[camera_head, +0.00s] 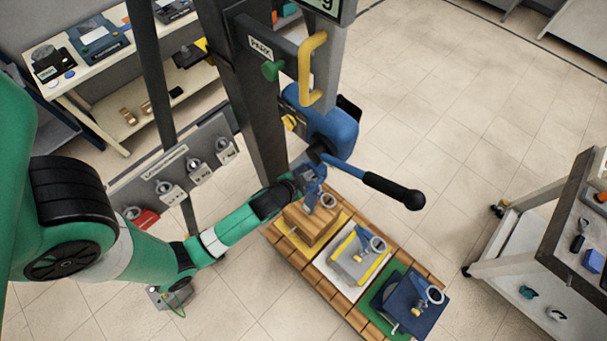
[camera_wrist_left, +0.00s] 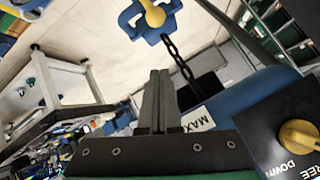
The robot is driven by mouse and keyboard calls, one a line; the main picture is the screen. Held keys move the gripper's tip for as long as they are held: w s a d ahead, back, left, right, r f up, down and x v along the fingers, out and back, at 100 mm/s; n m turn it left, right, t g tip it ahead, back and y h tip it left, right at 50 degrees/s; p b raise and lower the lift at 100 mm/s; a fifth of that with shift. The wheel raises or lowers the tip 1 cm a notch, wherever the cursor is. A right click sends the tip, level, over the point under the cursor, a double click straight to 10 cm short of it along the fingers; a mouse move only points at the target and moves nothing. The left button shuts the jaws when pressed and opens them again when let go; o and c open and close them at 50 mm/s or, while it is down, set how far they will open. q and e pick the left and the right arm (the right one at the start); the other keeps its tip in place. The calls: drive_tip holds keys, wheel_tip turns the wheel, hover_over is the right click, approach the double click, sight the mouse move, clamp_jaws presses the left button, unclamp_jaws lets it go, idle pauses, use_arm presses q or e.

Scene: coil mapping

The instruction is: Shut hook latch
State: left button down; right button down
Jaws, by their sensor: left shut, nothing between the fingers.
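The blue hook (camera_wrist_left: 150,18) shows at the top of the left wrist view, with a yellow part across its opening that looks like the latch (camera_wrist_left: 153,12). I cannot tell whether the latch is shut. A dark chain (camera_wrist_left: 172,52) runs from the hook towards the blue hoist body (camera_wrist_left: 240,100). In the head view the hook (camera_head: 313,190) is small and partly hidden, below the blue hoist (camera_head: 330,125). My left gripper (camera_head: 300,180) is beside it; its fingers (camera_wrist_left: 157,80) are shut and empty, apart from the hook in the wrist view. My right gripper is not in view.
A wooden crate (camera_head: 313,222), a grey block (camera_head: 356,262) and a blue block (camera_head: 412,303), each with a ring, stand on a slatted pallet (camera_head: 301,275). A black-gripped lever (camera_head: 395,190) sticks out from the hoist. A control knob (camera_wrist_left: 298,135) is at the wrist view's right.

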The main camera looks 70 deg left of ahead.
use_arm(q)
drive_tip(key=shift+x, duration=1.15)
drive_tip(key=s+f, duration=0.1)
drive_tip(key=s+a+f, duration=0.1)
drive_tip(key=f, duration=0.1)
drive_tip(key=shift+s, duration=0.15)
drive_tip(key=shift+f, duration=0.1)
